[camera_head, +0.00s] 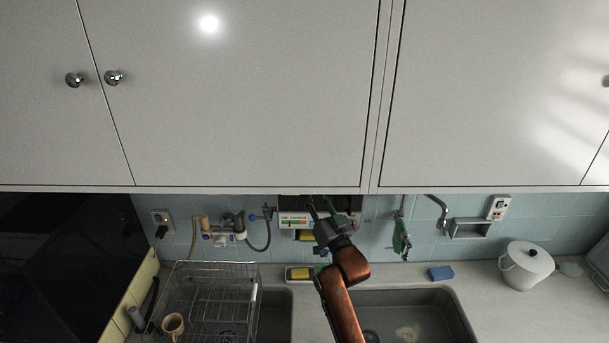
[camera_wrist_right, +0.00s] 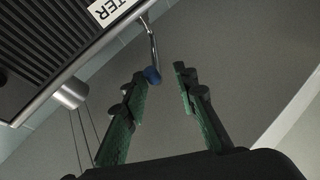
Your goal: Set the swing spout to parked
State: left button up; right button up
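In the right wrist view, a thin metal spout (camera_wrist_right: 153,45) with a blue tip (camera_wrist_right: 152,75) comes from the edge of the wall unit. I take it to be the swing spout. My right gripper (camera_wrist_right: 160,80) is open, with green-padded fingers. The blue tip lies at the left finger's end in the picture; I cannot tell whether they touch. In the head view my right gripper (camera_head: 318,207) is up at the wall unit (camera_head: 292,219), and the spout cannot be made out there. My left gripper is not in view.
White cupboards (camera_head: 235,110) overhang the wall. Below are a dish rack (camera_head: 215,270), a mug (camera_head: 173,324), a yellow sponge (camera_head: 300,273), a blue sponge (camera_head: 441,272) and a white lidded pot (camera_head: 527,268). A curved chrome pipe (camera_head: 438,203) hangs to the right.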

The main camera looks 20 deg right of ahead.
jog(key=shift+p+x, duration=0.45)
jog(key=shift+x, duration=1.9)
jog(key=shift+w+d+f, duration=0.1)
jog(key=shift+d, duration=0.1)
grip_shut()
